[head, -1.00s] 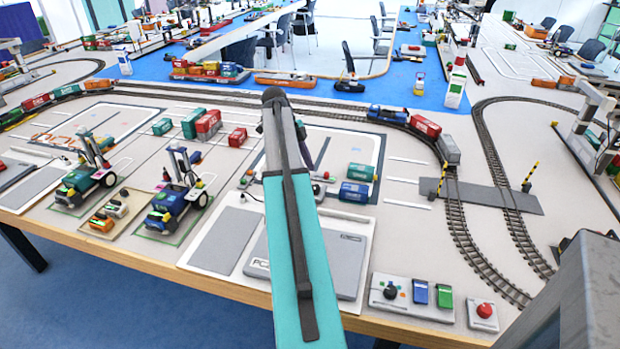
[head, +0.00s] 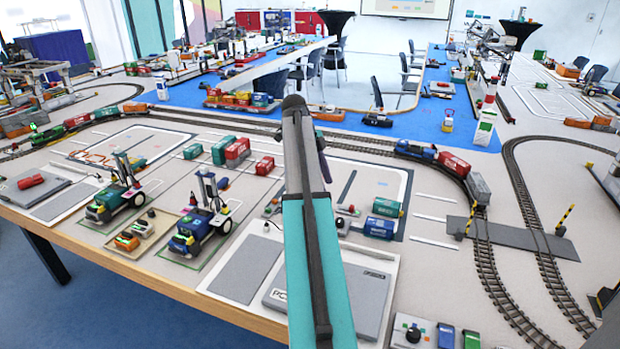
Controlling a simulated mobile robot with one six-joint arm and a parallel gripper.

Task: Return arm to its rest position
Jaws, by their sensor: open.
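My arm (head: 310,235), with a teal link and a grey link, reaches forward over the table in the middle of the head view. A small dark part shows just right of the grey link. My gripper is not seen; the arm itself hides what lies behind and below it. The arm passes above a closed grey laptop (head: 330,295) on a white board. I cannot tell how far above it is.
Two toy reach stackers, one green (head: 116,195) and one blue (head: 200,222), stand left of the arm. Small containers (head: 230,152) lie behind them. A toy train (head: 455,165) stands on the curved track at right. A control box (head: 412,330) sits at the front edge.

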